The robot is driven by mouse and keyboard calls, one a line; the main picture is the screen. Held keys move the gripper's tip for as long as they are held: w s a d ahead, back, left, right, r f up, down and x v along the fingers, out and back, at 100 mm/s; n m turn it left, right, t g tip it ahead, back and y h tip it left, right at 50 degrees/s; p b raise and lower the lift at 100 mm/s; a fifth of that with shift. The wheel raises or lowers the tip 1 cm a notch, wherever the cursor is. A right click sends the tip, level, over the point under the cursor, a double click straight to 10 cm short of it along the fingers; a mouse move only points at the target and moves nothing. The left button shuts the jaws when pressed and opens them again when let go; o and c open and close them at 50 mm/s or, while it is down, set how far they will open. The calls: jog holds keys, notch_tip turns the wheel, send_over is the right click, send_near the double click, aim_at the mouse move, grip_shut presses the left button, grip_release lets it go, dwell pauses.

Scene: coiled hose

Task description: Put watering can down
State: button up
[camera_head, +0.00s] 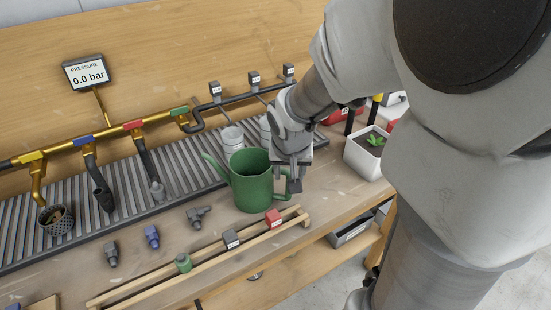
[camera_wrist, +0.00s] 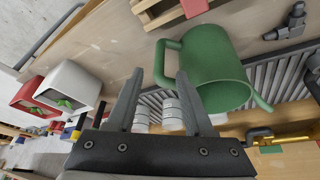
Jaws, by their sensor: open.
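The green watering can (camera_head: 251,181) stands upright on the workbench (camera_head: 330,200), partly over the edge of the grey slatted strip. Its spout points left and its handle is on the right, toward my gripper (camera_head: 293,188). The can also shows in the wrist view (camera_wrist: 213,62), right of the fingers. My gripper (camera_wrist: 160,92) is open beside the can's handle, and nothing is held between its fingers. In the wrist view the handle (camera_wrist: 159,62) lies near the right finger; I cannot tell whether they touch.
White cylinders (camera_head: 232,138) stand behind the can. A wooden rail (camera_head: 205,262) with several coloured fittings runs along the front. Loose connectors (camera_head: 152,236) lie to the left. A white planter (camera_head: 366,158) stands right of my gripper. Pipes with a pressure display (camera_head: 87,73) run behind.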

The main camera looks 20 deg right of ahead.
jog(key=s+a+r+n+y, duration=0.1)
jog(key=s+a+r+n, duration=0.1)
jog(key=s+r, duration=0.4)
jog(key=s+a+r+n+t, duration=0.1)
jog(key=s+a+r, duration=0.3)
jog(key=s, duration=0.5)
notch_tip(320, 180, up, 3)
jog(key=shift+s+a+f+n+y, duration=0.25)
jog(key=shift+n+y, duration=0.15)
jog(key=shift+n, duration=0.3)
notch_tip(320, 180, up, 8)
jog(key=p, duration=0.8)
jog(key=shift+a, duration=0.15)
